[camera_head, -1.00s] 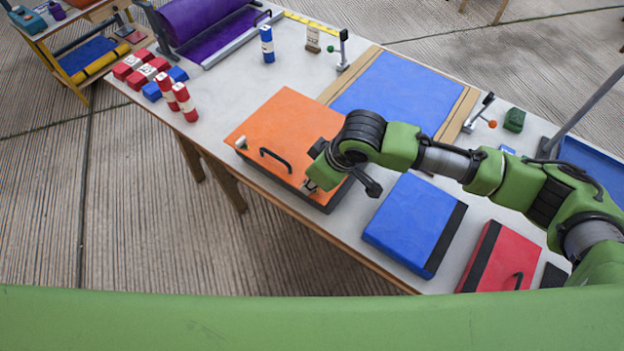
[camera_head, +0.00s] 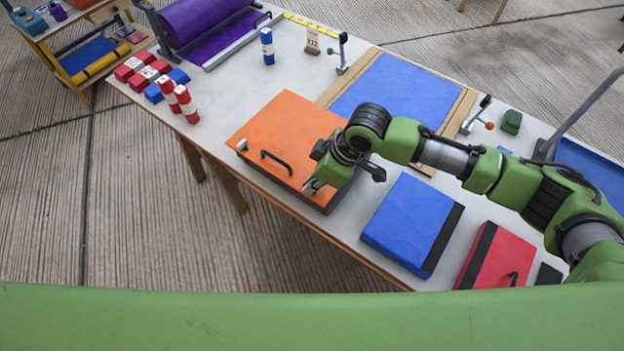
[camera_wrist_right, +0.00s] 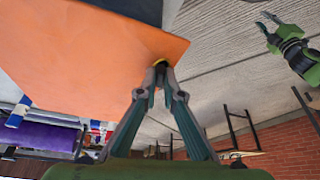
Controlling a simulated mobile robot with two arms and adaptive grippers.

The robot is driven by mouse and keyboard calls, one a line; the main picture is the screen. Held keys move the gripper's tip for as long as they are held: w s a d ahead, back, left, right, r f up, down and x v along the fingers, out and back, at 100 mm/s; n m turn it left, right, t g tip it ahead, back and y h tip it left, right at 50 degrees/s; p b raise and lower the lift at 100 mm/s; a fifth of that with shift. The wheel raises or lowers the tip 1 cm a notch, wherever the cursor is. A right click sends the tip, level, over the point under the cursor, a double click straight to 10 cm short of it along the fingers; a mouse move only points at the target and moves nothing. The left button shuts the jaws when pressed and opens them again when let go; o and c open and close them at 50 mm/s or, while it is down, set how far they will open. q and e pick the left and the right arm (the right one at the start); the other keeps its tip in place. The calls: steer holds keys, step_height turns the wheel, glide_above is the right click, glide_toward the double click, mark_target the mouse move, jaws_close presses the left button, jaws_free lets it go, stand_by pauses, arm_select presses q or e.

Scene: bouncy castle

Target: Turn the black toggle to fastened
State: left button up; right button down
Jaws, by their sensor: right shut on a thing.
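The orange case (camera_head: 285,135) lies on the table with a black handle (camera_head: 276,163) on its near edge and a pale latch (camera_head: 242,144) at its left corner. My right gripper (camera_head: 313,187) is at the case's near right corner, its fingers pointing at the edge. In the right wrist view its fingertips (camera_wrist_right: 160,66) are closed together on a small dark and yellowish piece at the orange edge. This is where the black toggle appears to be; the fingers mostly hide it, so its angle is unclear. My left gripper (camera_wrist_right: 268,19) shows in the right wrist view, open and empty, away from the case.
A blue case (camera_head: 408,222) and a red case (camera_head: 495,255) lie right of the orange one. A blue mat (camera_head: 400,90) lies behind it. Red-and-white cylinders (camera_head: 185,103) stand at the left. My right arm reaches low over the table's right half.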

steer(key=n+g, duration=0.1)
steer(key=n, duration=0.1)
steer(key=shift+w+n, duration=0.15)
steer(key=shift+n, duration=0.25)
steer(key=n+g+b, duration=0.1)
steer(key=n, duration=0.1)
steer(key=shift+n, duration=0.4)
steer(key=n+g+b, duration=0.1)
steer(key=n, duration=0.1)
steer(key=n+b, duration=0.1)
steer(key=n, duration=0.1)
steer(key=shift+w+a+f+g+b, duration=0.1)
steer(key=shift+w+g+b, duration=0.05)
steer(key=shift+g+b, duration=0.2)
steer(key=n+g+h+b, duration=0.1)
steer(key=n+b, duration=0.1)
steer(key=n, duration=0.2)
steer(key=shift+n, duration=0.3)
steer(key=shift+h, duration=0.3)
steer(key=c, duration=2.4)
jaws_free()
steer(key=shift+c, duration=0.2)
steer(key=shift+w+r, duration=0.1)
steer(key=shift+r, duration=0.1)
